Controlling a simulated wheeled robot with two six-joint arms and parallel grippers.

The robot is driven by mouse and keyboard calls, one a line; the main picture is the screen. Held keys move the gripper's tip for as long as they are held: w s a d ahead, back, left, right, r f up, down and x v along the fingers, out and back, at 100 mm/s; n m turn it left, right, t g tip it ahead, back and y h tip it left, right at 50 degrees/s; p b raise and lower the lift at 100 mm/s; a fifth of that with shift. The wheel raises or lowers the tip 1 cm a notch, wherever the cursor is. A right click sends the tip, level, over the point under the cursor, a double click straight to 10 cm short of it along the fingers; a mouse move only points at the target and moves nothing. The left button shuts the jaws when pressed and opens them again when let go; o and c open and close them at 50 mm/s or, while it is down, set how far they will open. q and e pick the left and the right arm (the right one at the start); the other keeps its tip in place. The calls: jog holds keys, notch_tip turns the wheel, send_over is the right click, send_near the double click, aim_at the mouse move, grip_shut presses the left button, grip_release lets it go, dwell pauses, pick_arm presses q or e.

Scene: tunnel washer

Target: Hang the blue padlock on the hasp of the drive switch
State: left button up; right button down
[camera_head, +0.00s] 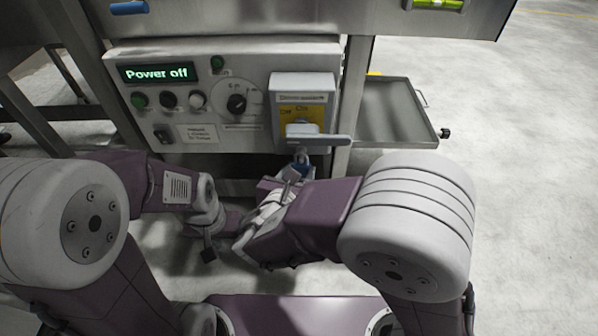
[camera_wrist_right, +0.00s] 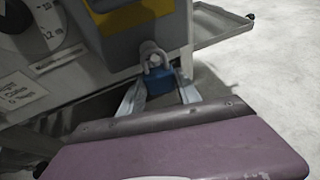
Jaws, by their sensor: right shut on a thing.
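The drive switch (camera_head: 303,97) is a grey box with a yellow plate and a grey handle (camera_head: 320,141), at the right of the control panel. The blue padlock (camera_head: 303,164) is just below the handle, its shackle upward. In the right wrist view the padlock (camera_wrist_right: 160,81) sits between the fingers of my right gripper (camera_wrist_right: 160,92), which is shut on it. Its grey shackle (camera_wrist_right: 152,53) overlaps the switch's lower edge; I cannot tell whether it passes through the hasp. My left gripper (camera_head: 208,245) is low, left of the right one; its jaws are unclear.
The control panel (camera_head: 190,75) has knobs, buttons and a lit "Power off" display (camera_head: 156,73). A metal tray (camera_head: 395,112) juts out right of the switch. Metal frame legs flank the panel. The floor (camera_head: 520,130) at the right is clear.

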jog(key=c, duration=0.8)
grip_release()
jog(key=shift+o, duration=0.2)
jog(key=shift+r, duration=0.1)
jog(key=p+v, duration=0.5)
jog(key=v, duration=0.4)
jog(key=shift+p, duration=0.3)
